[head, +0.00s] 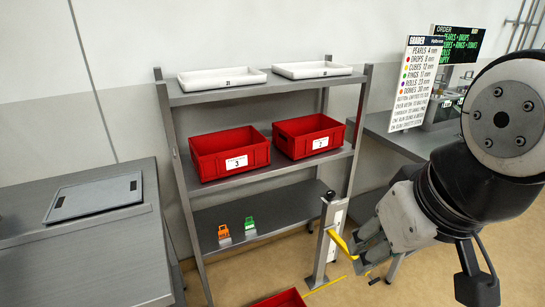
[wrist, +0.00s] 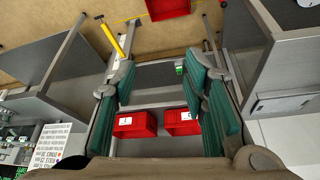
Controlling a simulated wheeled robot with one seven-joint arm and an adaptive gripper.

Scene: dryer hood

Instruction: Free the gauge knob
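I cannot make out a gauge knob in either view. The grader sign (head: 415,82) stands on the right-hand bench, and it also shows at the lower left of the wrist view (wrist: 48,148). The equipment behind it is partly hidden by the sign and my arm. My gripper (head: 366,250) hangs in front of the shelf rack's right side. In the wrist view my gripper (wrist: 160,74) has its green-padded fingers wide apart, with nothing held between them. The rack and its bins show beyond the gap.
A grey post (head: 325,240) with a yellow bar (head: 342,243) stands close to my gripper in the head view. The rack (head: 265,88) holds red bins (head: 230,153), white trays and small orange and green tags. A grey bench (head: 90,260) is at left. A red bin (head: 281,300) lies low in front.

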